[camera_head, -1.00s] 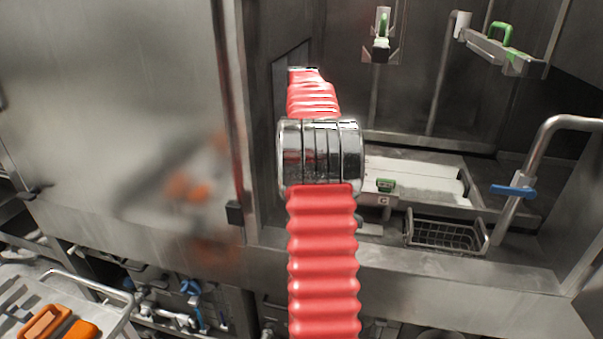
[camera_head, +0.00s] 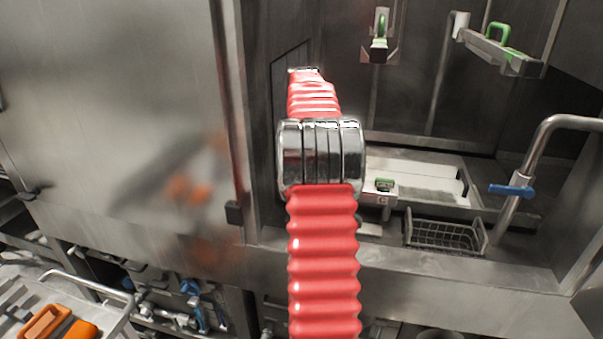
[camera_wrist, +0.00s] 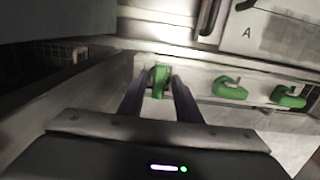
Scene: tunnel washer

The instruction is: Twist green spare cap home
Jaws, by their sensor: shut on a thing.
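In the wrist view my gripper (camera_wrist: 158,84) is closed on a green cap (camera_wrist: 158,76), which sits between the two dark fingertips at a pale ledge. Two more green caps lie to the right along the ledge, a middle cap (camera_wrist: 229,88) and a far-right cap (camera_wrist: 288,97). Whether the held cap is seated on anything is hidden by the fingers. In the head view my red arm covers the gripper. A small green piece (camera_head: 384,184) shows just right of my arm, above a mark that looks like a C.
A wire basket (camera_head: 445,233) stands right of my arm inside the steel bay. A bent pipe with a blue lever (camera_head: 512,190) rises further right. Green-handled fittings hang above, including a bracket (camera_head: 505,48). A tray with orange items (camera_head: 45,322) is at lower left.

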